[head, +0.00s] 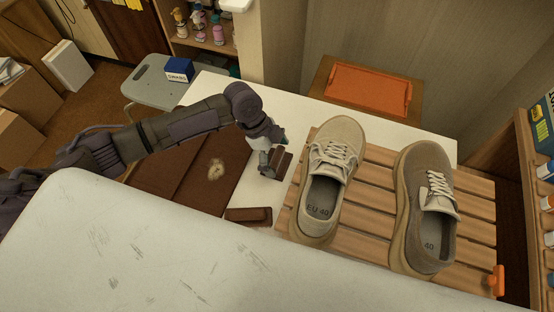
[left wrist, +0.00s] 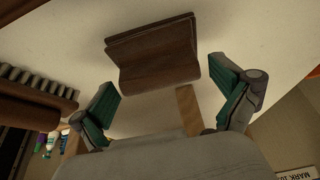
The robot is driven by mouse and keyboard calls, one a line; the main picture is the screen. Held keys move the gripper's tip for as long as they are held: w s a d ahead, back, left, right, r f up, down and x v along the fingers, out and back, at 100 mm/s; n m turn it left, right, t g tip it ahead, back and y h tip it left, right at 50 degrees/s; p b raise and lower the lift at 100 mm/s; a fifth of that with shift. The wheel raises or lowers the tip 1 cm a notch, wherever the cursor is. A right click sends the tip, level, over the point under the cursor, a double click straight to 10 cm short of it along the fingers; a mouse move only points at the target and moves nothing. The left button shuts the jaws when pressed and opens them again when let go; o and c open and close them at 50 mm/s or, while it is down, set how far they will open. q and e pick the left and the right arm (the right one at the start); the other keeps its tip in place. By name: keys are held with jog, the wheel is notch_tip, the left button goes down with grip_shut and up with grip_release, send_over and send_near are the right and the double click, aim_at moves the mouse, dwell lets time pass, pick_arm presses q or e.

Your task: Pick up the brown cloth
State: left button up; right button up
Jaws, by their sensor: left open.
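The brown cloth (head: 282,161) looks like a small folded piece with stacked layers, lying on the white table just left of the shoe rack. It also shows at the top middle of the left wrist view (left wrist: 152,55). My left gripper (head: 267,168) is at the cloth's left side in the head view. In the left wrist view its green-padded fingers (left wrist: 163,80) are spread apart, with the cloth ahead of and between their tips. Nothing is held. Whether a finger touches the cloth I cannot tell. My right gripper is not in view.
A brown mat (head: 179,175) with a pale spot lies left, and a brush (head: 248,215) lies nearer. An orange tray (head: 368,89) is behind.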

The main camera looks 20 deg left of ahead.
aim_at(277, 156)
pick_arm(q)
jog(key=c, duration=1.1)
jog(key=shift+r, duration=0.1)
notch_tip(277, 156, up, 10)
jog(key=shift+f, duration=0.1)
jog(key=o, duration=0.4)
jog(key=c, duration=0.3)
